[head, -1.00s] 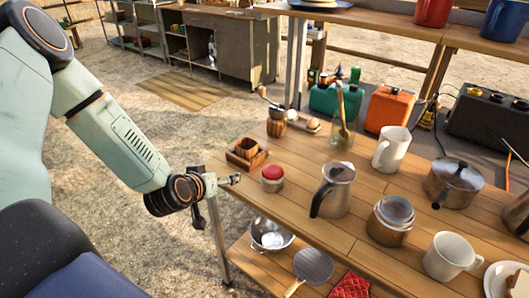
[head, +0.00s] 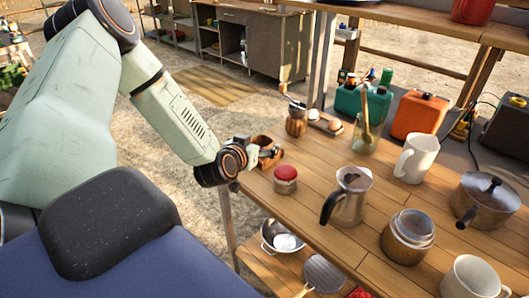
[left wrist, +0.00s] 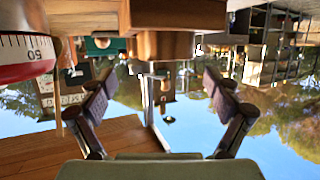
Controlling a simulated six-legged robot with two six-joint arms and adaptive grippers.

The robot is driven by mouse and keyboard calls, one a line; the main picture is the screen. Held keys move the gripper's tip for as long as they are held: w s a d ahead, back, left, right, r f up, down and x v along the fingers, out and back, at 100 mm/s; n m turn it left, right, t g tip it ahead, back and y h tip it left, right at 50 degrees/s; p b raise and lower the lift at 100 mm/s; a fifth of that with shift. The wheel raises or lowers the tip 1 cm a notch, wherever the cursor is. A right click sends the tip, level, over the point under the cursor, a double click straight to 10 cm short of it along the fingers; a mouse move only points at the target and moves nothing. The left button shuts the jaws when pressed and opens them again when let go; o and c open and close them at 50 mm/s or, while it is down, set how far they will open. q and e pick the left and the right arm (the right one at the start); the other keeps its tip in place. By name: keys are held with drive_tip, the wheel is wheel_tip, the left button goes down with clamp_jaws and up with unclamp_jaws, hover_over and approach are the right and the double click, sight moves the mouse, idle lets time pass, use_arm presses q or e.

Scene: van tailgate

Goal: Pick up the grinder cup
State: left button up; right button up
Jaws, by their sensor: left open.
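The grinder cup appears to be the small brown wooden cup (head: 264,142) at the table's far left corner in the head view. My left gripper (head: 271,153) is just in front of it and partly hides it. In the left wrist view, which looks upside down, my left gripper (left wrist: 160,80) is open with its fingers spread wide. A brown wooden piece (left wrist: 163,45), likely the cup, shows beyond and between the fingers. Nothing is held. I cannot tell from these views whether a finger touches the cup. My right gripper is in neither view.
A red-topped timer (head: 285,179) stands close on the right of my gripper. A wooden grinder with a crank (head: 297,119) stands behind. A steel pot (head: 349,194), a white jug (head: 415,158) and a lidded pan (head: 480,198) fill the table (head: 318,222) further right.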

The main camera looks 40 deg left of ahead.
sight(265, 139)
use_arm(q)
drive_tip(key=w+a+f, duration=0.1)
drive_tip(key=w+a+f+b, duration=0.1)
drive_tip(key=w, duration=0.1)
drive_tip(key=shift+w+f+b, duration=0.2)
drive_tip(key=shift+f+b, duration=0.1)
drive_tip(key=shift+f, duration=0.05)
drive_tip(key=shift+r, duration=0.15)
drive_tip(key=shift+w+d+r, duration=0.1)
drive_tip(key=shift+d+r, duration=0.1)
drive_tip(key=shift+w+a+f, duration=0.15)
drive_tip(key=shift+w+f, duration=0.1)
drive_tip(key=shift+c, duration=0.5)
drive_tip(key=shift+a, duration=0.1)
drive_tip(key=shift+c, duration=0.8)
drive_tip(key=shift+s+d+r, duration=0.2)
drive_tip(key=shift+s, duration=0.05)
drive_tip(key=c, duration=0.5)
drive_tip(key=shift+w+f, duration=0.1)
drive_tip(key=shift+w, duration=0.05)
drive_tip(key=shift+c, duration=2.6)
